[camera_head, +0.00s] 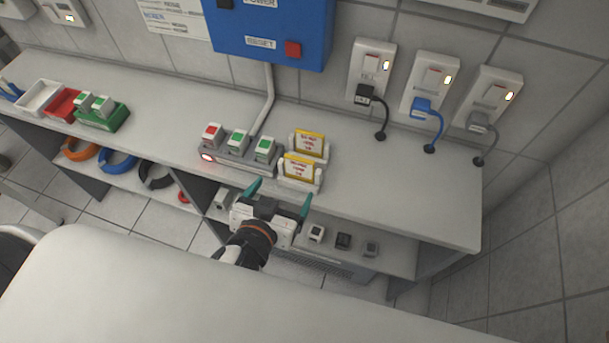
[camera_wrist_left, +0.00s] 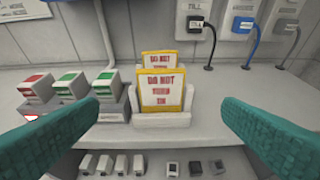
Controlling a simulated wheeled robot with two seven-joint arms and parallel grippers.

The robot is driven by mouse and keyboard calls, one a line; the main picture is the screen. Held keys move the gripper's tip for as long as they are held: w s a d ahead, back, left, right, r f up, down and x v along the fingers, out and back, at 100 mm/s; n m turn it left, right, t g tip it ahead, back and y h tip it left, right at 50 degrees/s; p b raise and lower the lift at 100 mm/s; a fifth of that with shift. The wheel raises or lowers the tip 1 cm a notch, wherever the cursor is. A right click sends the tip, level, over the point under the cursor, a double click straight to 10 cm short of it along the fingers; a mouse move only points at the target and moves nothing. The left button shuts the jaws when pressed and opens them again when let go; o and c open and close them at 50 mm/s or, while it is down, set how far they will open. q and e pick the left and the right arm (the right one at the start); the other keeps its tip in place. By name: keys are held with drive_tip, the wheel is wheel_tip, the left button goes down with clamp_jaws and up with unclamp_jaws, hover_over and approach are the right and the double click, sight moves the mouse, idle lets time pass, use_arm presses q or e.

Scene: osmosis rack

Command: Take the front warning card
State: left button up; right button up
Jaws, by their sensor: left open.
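The front warning card (camera_head: 299,169) is white and yellow with red lettering and stands in a white holder at the shelf's front edge. In the left wrist view the front card (camera_wrist_left: 161,91) reads "DO NOT TURN ON" and sits in its white holder (camera_wrist_left: 181,120). A second card (camera_head: 309,144) like it stands just behind; it shows partly in the left wrist view (camera_wrist_left: 159,58). My left gripper (camera_head: 280,190) is open and empty, in front of the shelf and apart from the front card. Its teal fingers flank the card in the left wrist view (camera_wrist_left: 171,122). My right gripper is not in view.
A grey block (camera_head: 234,158) with red and green switches stands just left of the cards. A blue box (camera_head: 268,30) hangs on the wall above. Plugged sockets (camera_head: 428,84) are at right. Several small plugs sit on the lower shelf. The upper shelf (camera_head: 420,185) is clear right of the cards.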

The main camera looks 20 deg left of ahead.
sight(299, 163)
use_arm(q)
drive_tip(key=w, duration=0.2)
drive_tip(key=w+p, duration=0.1)
drive_tip(key=w, duration=0.1)
drive_tip(key=w+p, duration=0.1)
drive_tip(key=shift+w+f, duration=0.4)
drive_tip(key=shift+w+d+f, duration=0.15)
drive_tip(key=shift+w+d, duration=0.05)
drive_tip(key=shift+w, duration=0.15)
drive_tip(key=p+x, duration=0.1)
drive_tip(key=x, duration=0.3)
drive_tip(key=shift+w+f+p, duration=0.3)
drive_tip(key=shift+p, duration=0.05)
drive_tip(key=shift+s, duration=0.15)
drive_tip(key=shift+c, duration=1.1)
drive_tip(key=c, duration=0.8)
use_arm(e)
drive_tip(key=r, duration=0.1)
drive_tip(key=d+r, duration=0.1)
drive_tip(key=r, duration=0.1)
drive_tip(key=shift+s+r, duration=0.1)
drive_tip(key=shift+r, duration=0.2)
